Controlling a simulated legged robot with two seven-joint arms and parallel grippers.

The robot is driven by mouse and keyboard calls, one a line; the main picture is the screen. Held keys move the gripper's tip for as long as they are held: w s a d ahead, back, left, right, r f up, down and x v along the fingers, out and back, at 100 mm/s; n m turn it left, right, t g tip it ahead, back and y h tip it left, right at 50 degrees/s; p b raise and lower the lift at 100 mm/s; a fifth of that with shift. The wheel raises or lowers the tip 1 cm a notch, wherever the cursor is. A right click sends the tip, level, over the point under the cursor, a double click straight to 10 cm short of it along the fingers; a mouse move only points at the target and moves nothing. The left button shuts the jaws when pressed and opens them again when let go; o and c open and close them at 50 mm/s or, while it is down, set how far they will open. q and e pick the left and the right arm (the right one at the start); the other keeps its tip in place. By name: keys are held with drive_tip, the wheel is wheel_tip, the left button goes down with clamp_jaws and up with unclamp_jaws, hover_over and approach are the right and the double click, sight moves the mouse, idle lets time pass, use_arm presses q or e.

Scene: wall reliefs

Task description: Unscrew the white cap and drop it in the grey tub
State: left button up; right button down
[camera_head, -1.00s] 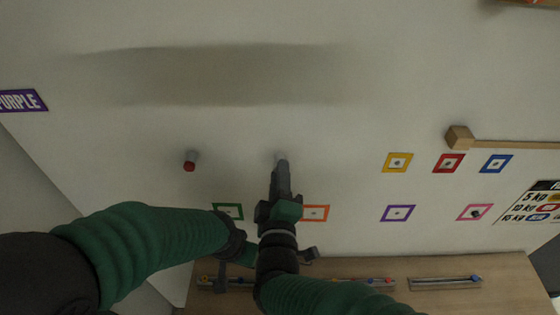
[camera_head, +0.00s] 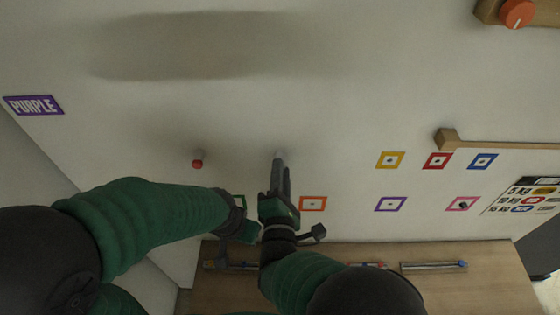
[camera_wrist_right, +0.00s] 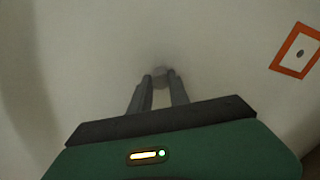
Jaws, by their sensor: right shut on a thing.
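The white cap (camera_head: 279,154) sticks out from the pale wall and is mostly hidden by my right gripper's fingertips. It also shows in the right wrist view as a small pale grey shape (camera_wrist_right: 161,74). My right gripper (camera_head: 278,163) points at the wall, with its fingers (camera_wrist_right: 160,80) closed on the cap's two sides. My left gripper (camera_head: 241,230) is low and left of the right one, away from the cap. Its fingers are too unclear to judge. I see no grey tub in either view.
A red-ended peg (camera_head: 198,160) stands out of the wall left of the white cap. Coloured square frames, such as the orange one (camera_head: 313,203), lie to the right. A wooden ledge (camera_head: 490,285) runs below. A wooden bar (camera_head: 500,144) juts out at right.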

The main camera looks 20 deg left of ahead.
drive_tip(key=shift+s+a+f+n, duration=0.15)
drive_tip(key=shift+s+a+n, duration=0.05)
drive_tip(key=shift+n, duration=0.1)
drive_tip(key=n, duration=0.4)
drive_tip(key=shift+n, duration=0.4)
drive_tip(key=c, duration=1.6)
unclamp_jaws()
drive_tip(key=shift+o, duration=0.6)
drive_tip(key=shift+s, duration=0.25)
